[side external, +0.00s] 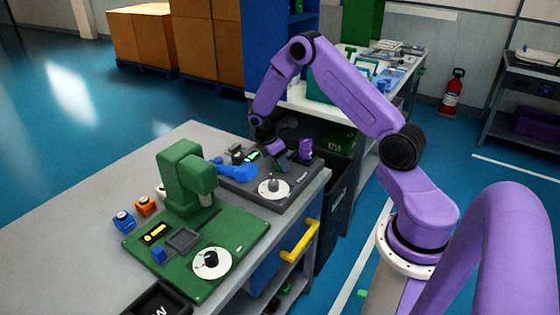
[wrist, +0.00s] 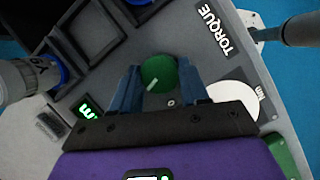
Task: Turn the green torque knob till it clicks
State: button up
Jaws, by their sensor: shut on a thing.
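The green torque knob (wrist: 157,70) is round with a pale pointer line. It sits beside the TORQUE label (wrist: 213,38) in the wrist view. My gripper (wrist: 160,76) has its two blue fingers on either side of the knob, shut on it. In the side external view my gripper (side external: 276,147) is low over the dark grey station at the back of the bench, and I cannot make out the knob there. A small lit green display (wrist: 90,108) is on the same panel.
A white dial (side external: 273,188) lies in front on the dark station, with a blue tool (side external: 236,169) to its left. A green press (side external: 186,175) stands nearer on its green base. Dark square bins (wrist: 90,32) are beyond the knob. Bare bench (side external: 85,205) lies at left.

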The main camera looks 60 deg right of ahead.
jog(key=m+g+y, duration=0.1)
jog(key=m, duration=0.3)
jog(key=shift+w+d, duration=0.1)
jog(key=m, duration=0.2)
jog(key=m+g+y, duration=0.1)
jog(key=m, duration=0.2)
jog(key=shift+d+y, duration=0.1)
jog(key=shift+y, duration=0.2)
jog(key=shift+m, duration=0.3)
jog(key=o, duration=1.1)
jog(key=shift+c, duration=0.2)
jog(key=v, duration=1.7)
jog(key=shift+w+d+r, duration=0.15)
jog(key=shift+w, duration=0.2)
